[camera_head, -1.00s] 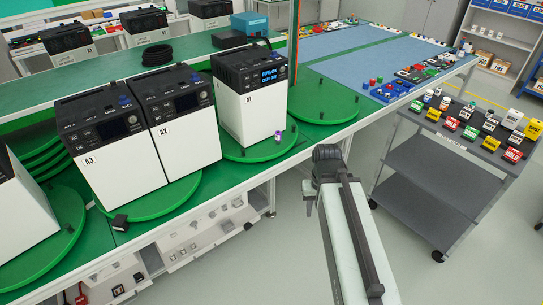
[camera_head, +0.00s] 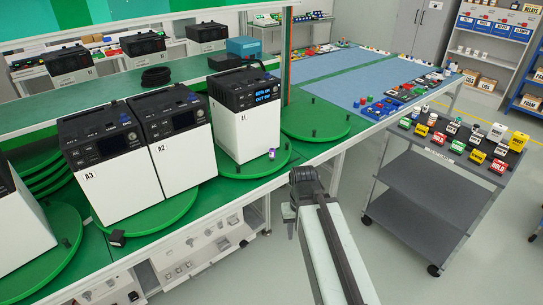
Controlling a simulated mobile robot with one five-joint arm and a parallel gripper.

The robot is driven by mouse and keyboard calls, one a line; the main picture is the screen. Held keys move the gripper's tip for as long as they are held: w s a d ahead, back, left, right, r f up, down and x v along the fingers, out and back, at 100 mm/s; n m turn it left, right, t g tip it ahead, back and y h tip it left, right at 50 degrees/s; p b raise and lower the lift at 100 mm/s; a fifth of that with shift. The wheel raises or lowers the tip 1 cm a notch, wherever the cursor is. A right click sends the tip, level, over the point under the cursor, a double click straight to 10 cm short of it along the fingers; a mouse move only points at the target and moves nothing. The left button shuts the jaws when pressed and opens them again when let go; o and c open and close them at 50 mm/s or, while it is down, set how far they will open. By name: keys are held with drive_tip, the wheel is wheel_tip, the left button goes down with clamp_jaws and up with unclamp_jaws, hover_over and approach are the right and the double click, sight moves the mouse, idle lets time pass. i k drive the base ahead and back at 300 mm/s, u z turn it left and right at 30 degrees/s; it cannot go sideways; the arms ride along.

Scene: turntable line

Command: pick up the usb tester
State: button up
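A small dark device with a lit purple face (camera_head: 272,153), which looks like the usb tester, stands upright on the green turntable (camera_head: 262,169) by the front right corner of the white box A1 (camera_head: 238,132). It is too small to read. My arm reaches up from the bottom of the picture. Its dark end with my gripper (camera_head: 304,182) is in front of the bench edge, below and right of the purple-faced device and apart from it. The fingertips cannot be made out, so I cannot see whether they are open or hold anything.
White boxes A2 (camera_head: 183,160) and A3 (camera_head: 108,182) stand left on another turntable. A bare green turntable (camera_head: 315,122) lies right of A1. A grey cart (camera_head: 435,184) with several small coloured items stands right. Open floor lies between bench and cart.

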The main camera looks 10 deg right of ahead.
sight(272, 151)
drive_tip(key=i, duration=1)
drive_tip(key=z, duration=0.45)
drive_tip(key=k, duration=1.4)
drive_tip(key=u, duration=1.55)
drive_tip(key=i, duration=1.05)
drive_tip(key=z, duration=0.05)
